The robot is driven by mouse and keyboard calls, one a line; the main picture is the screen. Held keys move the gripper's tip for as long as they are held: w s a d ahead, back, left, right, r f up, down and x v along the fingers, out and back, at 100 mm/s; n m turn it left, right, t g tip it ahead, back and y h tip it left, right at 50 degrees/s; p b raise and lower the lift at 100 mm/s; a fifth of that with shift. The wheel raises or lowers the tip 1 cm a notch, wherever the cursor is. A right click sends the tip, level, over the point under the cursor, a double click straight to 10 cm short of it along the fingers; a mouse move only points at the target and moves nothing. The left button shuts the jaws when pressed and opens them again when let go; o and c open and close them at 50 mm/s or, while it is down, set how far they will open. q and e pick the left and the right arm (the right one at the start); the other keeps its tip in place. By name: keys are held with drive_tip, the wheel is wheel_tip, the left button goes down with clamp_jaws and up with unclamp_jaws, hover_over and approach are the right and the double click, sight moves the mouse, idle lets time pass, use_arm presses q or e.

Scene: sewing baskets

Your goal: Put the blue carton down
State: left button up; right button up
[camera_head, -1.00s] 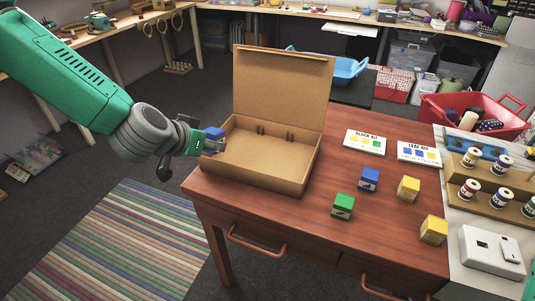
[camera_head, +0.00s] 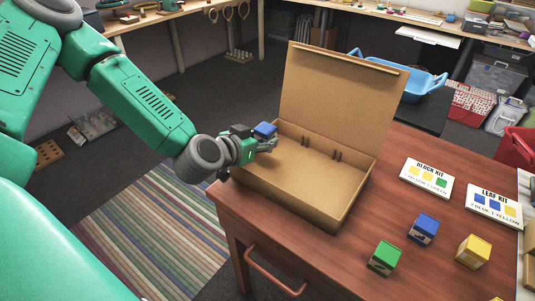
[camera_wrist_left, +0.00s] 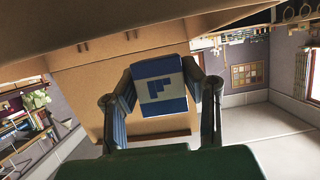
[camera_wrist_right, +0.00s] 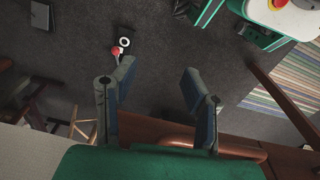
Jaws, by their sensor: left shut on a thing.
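My left gripper (camera_head: 266,143) is shut on a small blue carton (camera_head: 264,129), at the left wall of the open cardboard box (camera_head: 330,195).
Another blue carton (camera_head: 423,229), a green carton (camera_head: 385,257) and a yellow carton (camera_head: 473,251) stand right of the box. A block kit card (camera_head: 427,178) and a leaf kit card (camera_head: 494,206) lie behind them. A blue basket (camera_head: 410,80) is beyond the table.

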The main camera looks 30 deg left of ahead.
use_arm(q)
drive_tip(key=f, duration=0.2)
drive_tip(key=f+b, duration=0.1)
drive_tip(key=shift+a+f, duration=0.1)
drive_tip(key=shift+a, duration=0.15)
drive_tip(key=shift+f, duration=0.35)
drive_tip(key=shift+d, duration=0.5)
